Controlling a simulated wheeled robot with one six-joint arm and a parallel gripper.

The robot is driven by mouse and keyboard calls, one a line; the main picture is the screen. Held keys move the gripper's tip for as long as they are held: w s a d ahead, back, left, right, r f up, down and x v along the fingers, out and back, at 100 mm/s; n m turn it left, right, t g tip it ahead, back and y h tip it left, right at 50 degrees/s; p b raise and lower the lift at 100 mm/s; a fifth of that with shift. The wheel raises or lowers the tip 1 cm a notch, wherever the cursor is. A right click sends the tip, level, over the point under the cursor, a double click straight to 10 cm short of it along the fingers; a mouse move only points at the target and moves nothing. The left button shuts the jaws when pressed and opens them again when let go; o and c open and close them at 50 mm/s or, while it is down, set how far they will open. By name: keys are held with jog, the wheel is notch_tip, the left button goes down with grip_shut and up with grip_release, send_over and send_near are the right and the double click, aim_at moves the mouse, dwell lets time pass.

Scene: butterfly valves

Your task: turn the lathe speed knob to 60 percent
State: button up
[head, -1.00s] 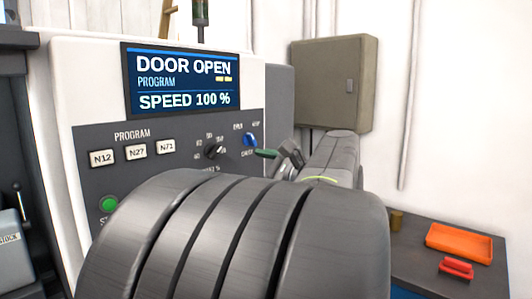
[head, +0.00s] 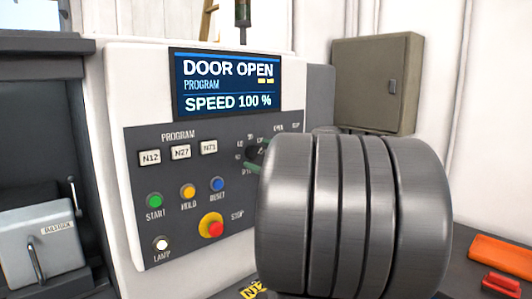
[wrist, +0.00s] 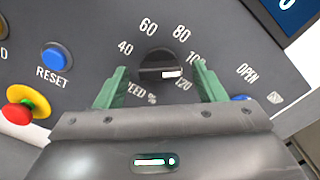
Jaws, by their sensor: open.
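The speed knob (wrist: 158,66) is a dark round dial with a raised grip bar in the wrist view. The white mark on its bar is at the right end, on the side of the 100 and 120 labels. My gripper (wrist: 160,72) is open, with one green finger on each side of the knob. Gaps show between fingers and knob; I cannot tell the depth. In the head view my arm and fingers largely hide the knob. The display (head: 228,83) reads DOOR OPEN, PROGRAM and SPEED 100 %.
The reset button (wrist: 56,57) and the red stop button (wrist: 22,108) on its yellow base lie left of the gripper. A blue knob (wrist: 241,98) near the OPEN label is close to the right finger. A grey wall box (head: 377,83) hangs behind.

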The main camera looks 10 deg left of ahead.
jog(key=shift+w+a, duration=0.3)
jog(key=shift+a, duration=0.1)
jog(key=c, duration=1)
